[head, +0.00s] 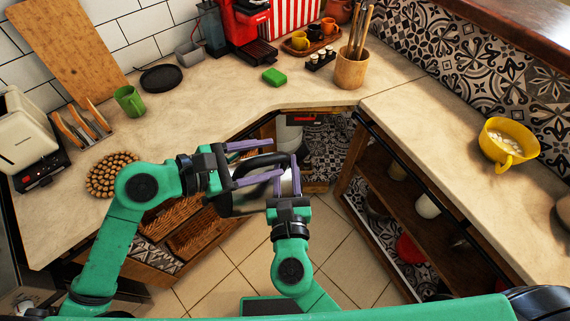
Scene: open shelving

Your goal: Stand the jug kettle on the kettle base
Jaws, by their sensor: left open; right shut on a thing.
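The jug kettle (246,200), with a dark handle and a grey body, is held over the floor in front of the counter corner. My arms hide much of it. My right gripper (287,176) is shut on the kettle, at its right side. My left gripper (274,161) is open, with its purple fingers spread close around the upper part of the kettle; I cannot tell whether they touch it. A flat black round disc, which looks like the kettle base (161,78), lies on the back left counter with nothing on it.
A green mug (130,100), a wooden rack (82,128), a toaster (28,135) and a round woven mat (113,174) stand on the left counter. A grey container (189,54) and red coffee machine (240,25) stand right of the disc. The middle left counter is clear.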

